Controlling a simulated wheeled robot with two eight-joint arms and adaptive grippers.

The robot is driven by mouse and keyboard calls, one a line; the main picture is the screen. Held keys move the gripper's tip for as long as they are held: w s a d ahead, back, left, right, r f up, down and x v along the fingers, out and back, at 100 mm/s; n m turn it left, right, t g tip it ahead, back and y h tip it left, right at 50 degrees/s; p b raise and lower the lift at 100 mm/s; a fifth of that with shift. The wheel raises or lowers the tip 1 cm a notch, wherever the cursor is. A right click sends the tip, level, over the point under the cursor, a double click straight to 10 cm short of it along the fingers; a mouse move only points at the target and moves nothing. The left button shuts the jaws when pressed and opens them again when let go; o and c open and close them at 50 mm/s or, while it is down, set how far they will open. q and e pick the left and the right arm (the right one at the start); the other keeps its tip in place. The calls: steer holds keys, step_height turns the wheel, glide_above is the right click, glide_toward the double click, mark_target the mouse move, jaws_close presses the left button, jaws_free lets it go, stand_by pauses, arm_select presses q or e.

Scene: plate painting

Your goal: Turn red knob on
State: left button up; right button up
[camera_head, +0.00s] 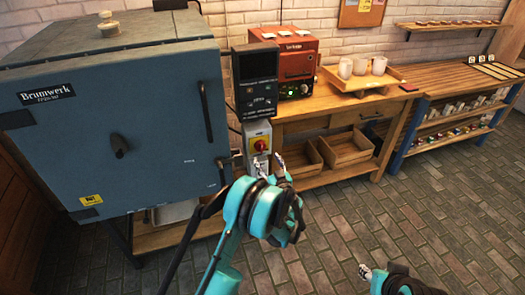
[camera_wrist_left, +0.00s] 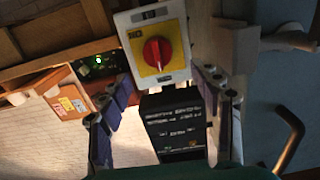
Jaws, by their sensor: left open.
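The red knob (camera_head: 260,144) sits on a yellow plate on a grey switch box (camera_head: 250,132), mounted beside the blue kiln below a black control panel (camera_head: 256,82). In the left wrist view the red knob (camera_wrist_left: 157,52) is near the top centre, its ridge roughly upright in that picture. My left gripper (camera_head: 270,166) is open and empty, just below and in front of the switch box. In the left wrist view its fingers (camera_wrist_left: 160,100) stand on either side, apart from the knob. My right gripper (camera_head: 364,271) shows only partly at the bottom right, far from the knob.
The blue kiln (camera_head: 130,110) with its door handle (camera_head: 206,112) stands left of the switch. A wooden bench (camera_head: 340,108) with a red oven (camera_head: 290,65) and a tray of white cups (camera_head: 362,80) stands to the right. The brick floor (camera_head: 430,220) in front is clear.

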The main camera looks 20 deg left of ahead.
mark_target(262, 150)
arm_select(q)
steer(key=x, duration=0.2)
steer(key=b+x, duration=0.1)
steer(key=x, duration=0.1)
steer(key=b+x, duration=0.1)
steer(key=x, duration=0.1)
steer(key=shift+w+f, duration=0.2)
steer(key=shift+f, duration=0.2)
steer(key=shift+x, duration=0.75)
steer(key=shift+r, duration=0.15)
steer(key=c, duration=1.2)
